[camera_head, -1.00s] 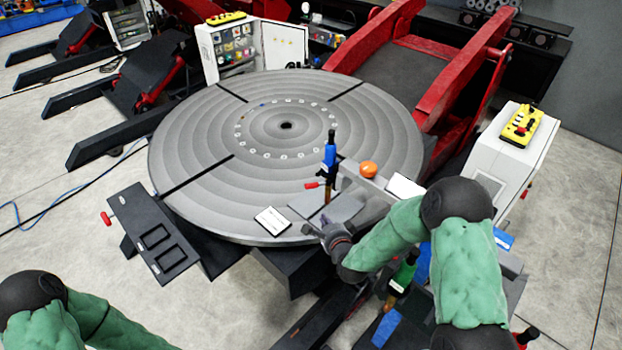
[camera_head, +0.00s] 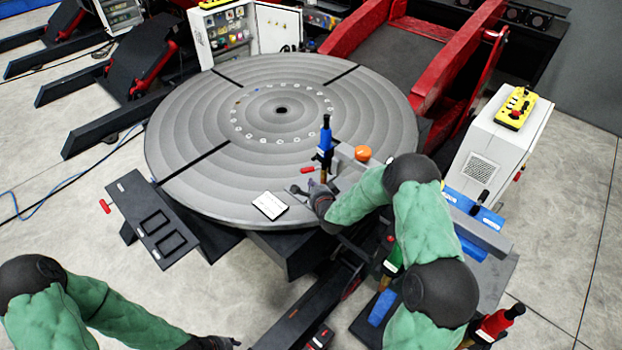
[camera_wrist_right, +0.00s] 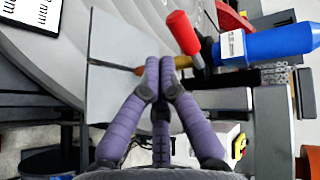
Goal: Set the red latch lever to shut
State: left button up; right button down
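A red lever grip (camera_head: 307,169) sticks out to the left beside an upright blue tool (camera_head: 325,145) at the near right rim of the round grey table. In the right wrist view the red grip (camera_wrist_right: 184,32) is above and right of my fingertips, and the blue tool (camera_wrist_right: 265,42) lies right of it. My right gripper (camera_head: 303,190) is just below the grip in the head view, apart from it; its purple fingers (camera_wrist_right: 160,64) are together over a grey plate, with nothing seen between them. My left gripper (camera_head: 225,343) is dark and partly cut off at the bottom edge.
The round grey table (camera_head: 220,110) carries a white card (camera_head: 270,205). An orange knob (camera_head: 363,153) stands right of the blue tool. Another red handle (camera_head: 105,206) is at the dark side panel (camera_head: 150,225). A white cabinet (camera_head: 490,150) stands at right.

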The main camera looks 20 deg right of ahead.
jog(key=shift+w+d+r, duration=0.1)
jog(key=shift+w+r, duration=0.05)
jog(key=shift+w, duration=0.8)
jog(key=shift+w+a+m+h+b, duration=0.25)
jog(key=shift+w+m+h+b, duration=0.15)
jog(key=shift+m+h+b, duration=0.3)
jog(key=w+m+g+h+b, duration=0.1)
jog(key=w+m+h+b, duration=0.1)
jog(key=m+h, duration=0.1)
jog(key=w+m+g+h+b, duration=0.1)
jog(key=h, duration=0.1)
jog(key=shift+a+g, duration=0.3)
jog(key=shift+a, duration=0.05)
jog(key=shift+w+d+m+g+h+b, duration=0.35)
jog(key=shift+w+m+g+h+b, duration=0.35)
jog(key=shift+w+m+b, duration=0.3)
jog(key=shift+w+d+m+g+h+b, duration=0.3)
jog(key=shift+w+m+g+h+b, duration=0.55)
jog(key=shift+b, duration=0.25)
jog(key=shift+d+t+y, duration=0.1)
jog(key=shift+t+y, duration=0.15)
